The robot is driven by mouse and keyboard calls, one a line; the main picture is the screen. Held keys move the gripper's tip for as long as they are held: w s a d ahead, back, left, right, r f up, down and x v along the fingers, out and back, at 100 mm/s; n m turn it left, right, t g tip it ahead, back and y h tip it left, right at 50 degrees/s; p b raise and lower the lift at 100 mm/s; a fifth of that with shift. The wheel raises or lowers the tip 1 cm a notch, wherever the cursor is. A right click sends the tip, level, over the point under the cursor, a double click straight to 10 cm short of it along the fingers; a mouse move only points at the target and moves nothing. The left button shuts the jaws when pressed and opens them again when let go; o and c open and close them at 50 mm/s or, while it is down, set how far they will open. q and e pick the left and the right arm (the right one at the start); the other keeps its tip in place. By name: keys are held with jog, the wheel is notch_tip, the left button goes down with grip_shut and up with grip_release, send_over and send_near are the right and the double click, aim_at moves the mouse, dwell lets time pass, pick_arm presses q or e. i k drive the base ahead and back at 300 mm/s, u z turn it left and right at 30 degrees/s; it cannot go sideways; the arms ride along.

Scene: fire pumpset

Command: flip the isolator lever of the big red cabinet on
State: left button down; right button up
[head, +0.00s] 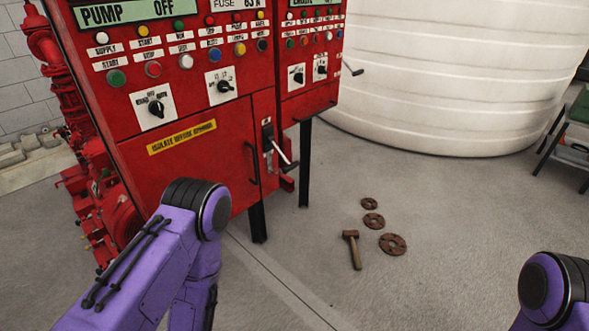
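The big red cabinet (190,170) stands on black legs in the left half of the head view. Its display (136,11) reads "PUMP OFF". The isolator lever (281,153) is at the right of its lower front, on a dark plate (267,134). The lever slants down and to the right, with a pale end. Neither gripper is in view. My purple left arm shows in front of the cabinet's lower left, and part of my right arm shows at the bottom right corner.
A black door handle (252,154) stands just left of the lever. A second red cabinet (309,85) adjoins on the right, with a side lever (352,69). A hammer (353,250) and rusty flanges (393,244) lie on the floor. A white tank (440,75) stands behind.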

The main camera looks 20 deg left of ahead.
aim_at(283, 157)
jog(key=k, duration=0.55)
jog(key=z, duration=0.75)
jog(key=i, duration=1)
jog(key=u, duration=0.65)
